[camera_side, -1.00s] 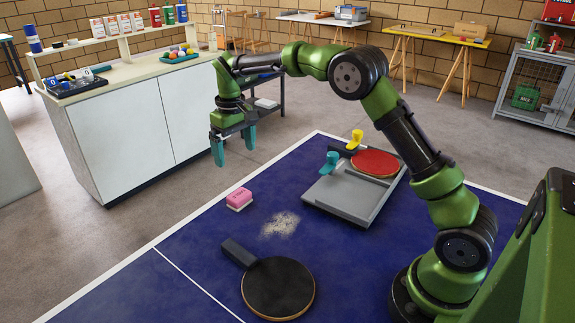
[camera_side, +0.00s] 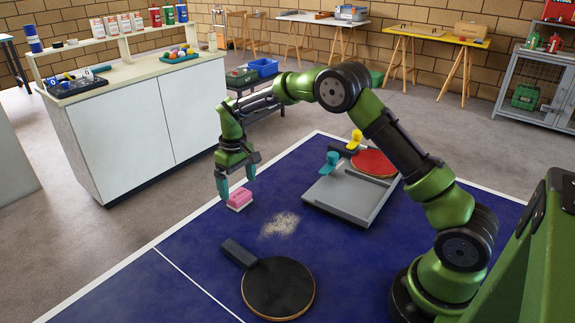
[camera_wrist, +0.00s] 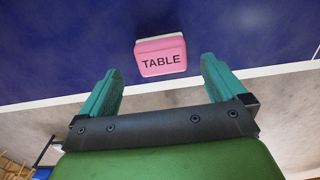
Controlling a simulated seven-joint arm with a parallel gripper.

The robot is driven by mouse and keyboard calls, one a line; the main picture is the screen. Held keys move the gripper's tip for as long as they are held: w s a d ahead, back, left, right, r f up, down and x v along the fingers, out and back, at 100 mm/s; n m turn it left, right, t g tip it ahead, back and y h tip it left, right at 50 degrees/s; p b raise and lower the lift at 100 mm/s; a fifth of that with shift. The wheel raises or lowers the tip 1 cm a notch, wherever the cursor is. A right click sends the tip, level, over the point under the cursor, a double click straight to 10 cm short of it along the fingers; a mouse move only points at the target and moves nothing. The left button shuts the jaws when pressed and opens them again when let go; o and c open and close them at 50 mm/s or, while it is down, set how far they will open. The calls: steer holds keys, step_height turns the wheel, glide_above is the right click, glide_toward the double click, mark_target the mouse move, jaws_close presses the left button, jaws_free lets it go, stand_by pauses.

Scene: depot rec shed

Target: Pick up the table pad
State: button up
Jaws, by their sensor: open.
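The table pad is a pink block marked "TABLE" (camera_wrist: 161,57) with a pale underside. In the side view the pad (camera_side: 239,199) lies on the blue table near its white-lined left edge. My gripper (camera_side: 237,184) is open and points down, its teal fingertips just above and around the pad's far side in that picture. In the wrist view the fingertips of my gripper (camera_wrist: 162,75) are apart, with the pad ahead between them and not touching either. Whether the fingers straddle the pad cannot be told.
A patch of pale dust (camera_side: 281,224) lies right of the pad. A black paddle (camera_side: 279,288) lies nearer the camera. A grey tray (camera_side: 345,196) with teal and yellow-handled items and a red paddle (camera_side: 373,163) sit to the right. A white cabinet (camera_side: 120,140) stands beyond the table.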

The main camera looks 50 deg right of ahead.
mark_target(239, 194)
step_height(239, 194, down, 4)
steer(key=shift+s+a+f, duration=0.1)
steer(key=shift+f, duration=0.15)
steer(key=shift+c, duration=0.2)
steer(key=c, duration=1)
steer(key=shift+r, duration=0.2)
steer(key=shift+r, duration=0.6)
step_height(239, 194, up, 2)
steer(key=shift+s+r, duration=0.1)
steer(key=shift+r, duration=0.05)
steer(key=s, duration=1)
steer(key=s+r, duration=0.1)
steer(key=s, duration=0.4)
steer(key=shift+s+a+r, duration=0.1)
steer(key=shift+s+a, duration=0.05)
steer(key=shift+s, duration=0.25)
